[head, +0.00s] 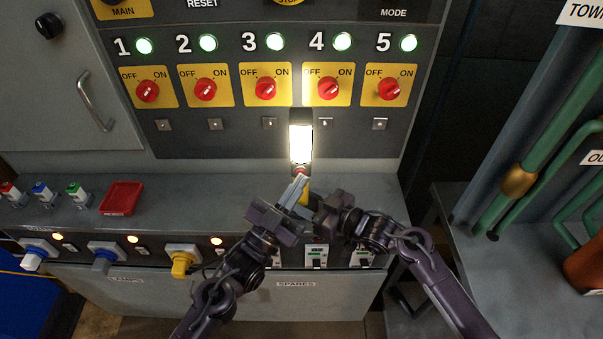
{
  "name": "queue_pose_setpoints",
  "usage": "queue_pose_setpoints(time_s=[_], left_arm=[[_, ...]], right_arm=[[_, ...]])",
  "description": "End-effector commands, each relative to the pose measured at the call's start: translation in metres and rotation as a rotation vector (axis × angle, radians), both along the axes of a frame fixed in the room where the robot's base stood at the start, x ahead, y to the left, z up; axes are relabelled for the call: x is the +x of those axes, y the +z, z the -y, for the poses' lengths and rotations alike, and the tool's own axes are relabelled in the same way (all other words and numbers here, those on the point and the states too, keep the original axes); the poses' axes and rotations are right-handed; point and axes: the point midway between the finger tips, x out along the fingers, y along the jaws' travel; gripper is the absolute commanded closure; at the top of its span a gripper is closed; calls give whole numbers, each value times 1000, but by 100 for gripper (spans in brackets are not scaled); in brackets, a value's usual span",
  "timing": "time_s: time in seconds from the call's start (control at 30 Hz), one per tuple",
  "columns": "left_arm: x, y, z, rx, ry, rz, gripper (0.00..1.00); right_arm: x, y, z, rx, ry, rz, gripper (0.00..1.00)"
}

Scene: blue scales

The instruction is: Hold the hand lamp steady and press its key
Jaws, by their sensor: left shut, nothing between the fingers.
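The hand lamp (301,142) is upright in front of the panel, its long face glowing bright white. A red part shows just below the glowing face, and part of its yellow handle (304,197) shows lower down. My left gripper (299,181) is shut and empty, its grey fingertips at the red part below the lit face; contact is hard to tell. The lamp's key is hidden behind these fingertips. My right gripper (315,205) is at the handle from the right and appears shut on it; its fingertips are mostly hidden.
Behind stands a panel (220,130) with red rotary switches and lit green lamps. A red tray (122,198) and several coloured plugs lie left on the grey ledge (185,205). Green pipes (540,150) stand at the right. The ledge is clear between tray and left gripper.

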Motion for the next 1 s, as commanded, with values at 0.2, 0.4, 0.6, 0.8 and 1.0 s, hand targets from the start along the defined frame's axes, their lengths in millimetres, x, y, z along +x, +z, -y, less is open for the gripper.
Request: queue_pose_setpoints(time_s=[0.2,0.4,0.6,0.8,1.0], left_arm=[[-8,0,0,2,0,0,100],[-10,0,0,1,0,1,100],[-16,-1,0,2,0,-2,100],[-36,-1,0,0,0,-2,100],[-56,-1,0,2,0,-2,100]], right_arm=[[0,0,0,0,0,0,70],[0,0,0,0,0,0,70],[0,0,0,0,0,0,70],[0,0,0,0,-1,0,70],[0,0,0,0,0,0,70]])
